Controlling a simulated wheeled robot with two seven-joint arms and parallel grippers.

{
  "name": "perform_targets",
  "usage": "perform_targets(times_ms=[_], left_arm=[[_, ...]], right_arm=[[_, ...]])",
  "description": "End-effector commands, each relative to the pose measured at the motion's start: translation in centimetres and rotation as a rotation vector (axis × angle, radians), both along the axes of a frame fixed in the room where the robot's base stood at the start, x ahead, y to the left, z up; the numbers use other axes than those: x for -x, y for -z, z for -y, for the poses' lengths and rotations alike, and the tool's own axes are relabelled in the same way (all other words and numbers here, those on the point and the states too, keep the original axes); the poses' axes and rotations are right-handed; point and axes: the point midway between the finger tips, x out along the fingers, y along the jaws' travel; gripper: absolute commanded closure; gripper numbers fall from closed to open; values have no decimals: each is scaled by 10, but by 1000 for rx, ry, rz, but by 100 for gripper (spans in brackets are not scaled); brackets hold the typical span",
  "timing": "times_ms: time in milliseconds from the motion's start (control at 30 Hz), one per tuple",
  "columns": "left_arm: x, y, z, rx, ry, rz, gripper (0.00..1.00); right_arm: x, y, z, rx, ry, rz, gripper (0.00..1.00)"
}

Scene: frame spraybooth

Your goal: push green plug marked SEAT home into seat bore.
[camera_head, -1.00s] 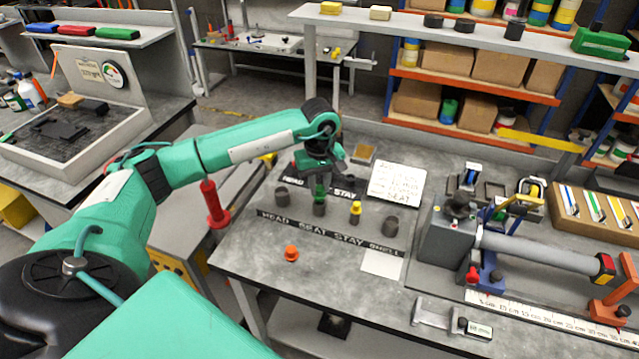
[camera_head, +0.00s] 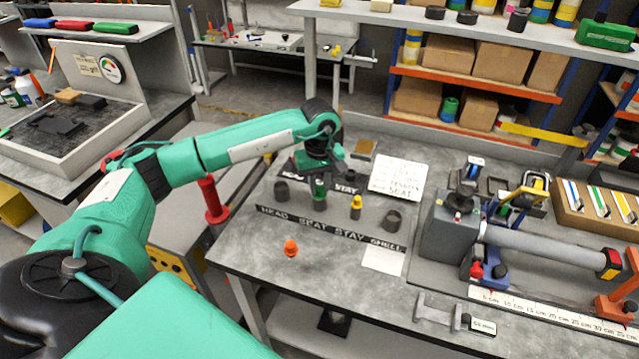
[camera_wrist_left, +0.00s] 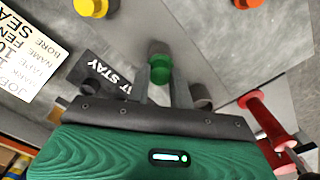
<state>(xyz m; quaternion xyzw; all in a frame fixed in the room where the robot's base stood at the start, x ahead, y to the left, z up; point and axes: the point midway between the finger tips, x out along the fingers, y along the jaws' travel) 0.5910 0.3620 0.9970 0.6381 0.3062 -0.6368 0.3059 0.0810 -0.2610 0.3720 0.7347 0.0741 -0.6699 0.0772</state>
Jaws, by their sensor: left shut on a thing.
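The green plug (camera_head: 319,188) stands upright at the mouth of the dark seat bore (camera_head: 320,202), behind the word SEAT on the label strip (camera_head: 325,229). My left gripper (camera_head: 319,178) points down over it and is shut on the plug. In the left wrist view the green plug (camera_wrist_left: 160,69) shows between the fingertips, with the dark bore (camera_wrist_left: 158,47) just beyond it. How deep the plug sits is hard to tell. The SEAT marking is not readable. My right gripper is not in view.
A dark cylinder (camera_head: 281,191) stands left of the seat bore. A yellow plug (camera_head: 356,203) and another dark cylinder (camera_head: 393,221) stand to the right. An orange plug (camera_head: 291,248) is nearer the front. A white card (camera_head: 397,177) lies behind.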

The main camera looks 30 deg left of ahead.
Motion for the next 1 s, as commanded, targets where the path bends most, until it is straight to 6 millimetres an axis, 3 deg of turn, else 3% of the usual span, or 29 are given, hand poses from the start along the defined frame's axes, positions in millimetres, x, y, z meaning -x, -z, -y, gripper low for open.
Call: perform_targets(times_ms=[33, 133, 167, 567, 1000], left_arm=[[0, 2, 0, 0, 1, -1, 74], [0, 1, 0, 0, 1, -1, 55], [0, 1, 0, 0, 1, -1, 53], [-1, -8, 0, 0, 0, 2, 53], [-1, -99, 1, 0, 0, 4, 53]], right_arm=[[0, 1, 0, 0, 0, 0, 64], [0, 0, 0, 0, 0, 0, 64], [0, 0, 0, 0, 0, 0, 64], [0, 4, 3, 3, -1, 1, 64], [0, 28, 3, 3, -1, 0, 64]])
